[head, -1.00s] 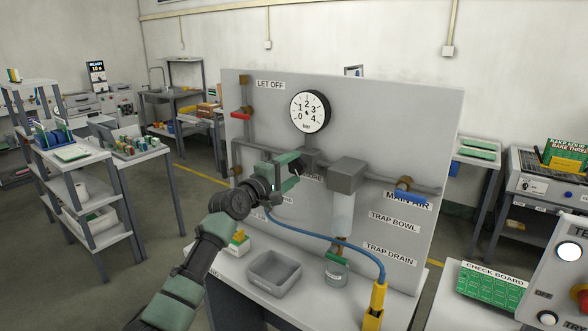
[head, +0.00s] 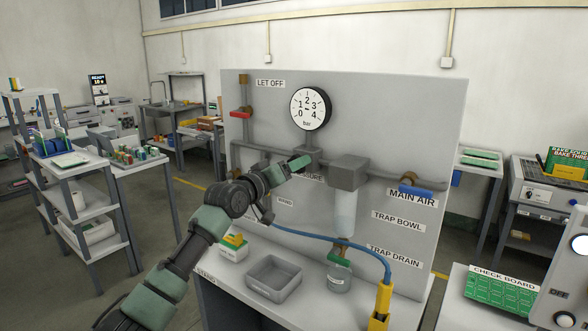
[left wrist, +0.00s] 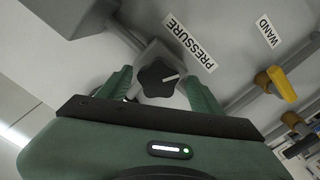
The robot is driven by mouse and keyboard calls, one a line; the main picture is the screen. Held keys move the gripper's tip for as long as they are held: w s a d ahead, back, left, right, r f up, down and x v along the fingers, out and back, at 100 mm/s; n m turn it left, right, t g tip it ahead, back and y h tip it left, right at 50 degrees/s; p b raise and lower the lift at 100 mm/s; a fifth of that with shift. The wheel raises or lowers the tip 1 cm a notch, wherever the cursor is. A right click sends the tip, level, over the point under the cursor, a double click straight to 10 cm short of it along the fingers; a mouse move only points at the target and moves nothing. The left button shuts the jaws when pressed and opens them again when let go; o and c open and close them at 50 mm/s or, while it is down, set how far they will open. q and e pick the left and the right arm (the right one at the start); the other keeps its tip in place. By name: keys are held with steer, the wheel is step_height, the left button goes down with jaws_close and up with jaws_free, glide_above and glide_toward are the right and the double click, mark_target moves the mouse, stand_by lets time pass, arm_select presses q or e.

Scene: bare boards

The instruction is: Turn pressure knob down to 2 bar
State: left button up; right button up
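The black lobed pressure knob (left wrist: 157,79) with a white pointer line sits on a grey block beside the PRESSURE label (left wrist: 189,43) in the left wrist view. My left gripper (left wrist: 157,76) has its two green fingers apart, one on each side of the knob, with narrow gaps seeming to remain. In the head view my left gripper (head: 300,163) is at the board below the round white gauge (head: 309,107) and hides the knob. The gauge is marked 0 to 4 bar; its needle is too small to read surely. My right gripper is out of view.
The grey board (head: 410,120) carries pipes, a red LET OFF valve (head: 241,113), a blue MAIN AIR valve (head: 415,190) and a trap bowl (head: 344,212). A grey tray (head: 273,278) and a blue hose (head: 330,238) lie below my arm. A yellow handle (left wrist: 282,84) is near the WAND label.

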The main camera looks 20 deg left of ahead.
arm_select(q)
steer(key=shift+s+r, duration=0.1)
steer(key=p+v, duration=0.3)
steer(key=v, duration=0.3)
stand_by(0.3)
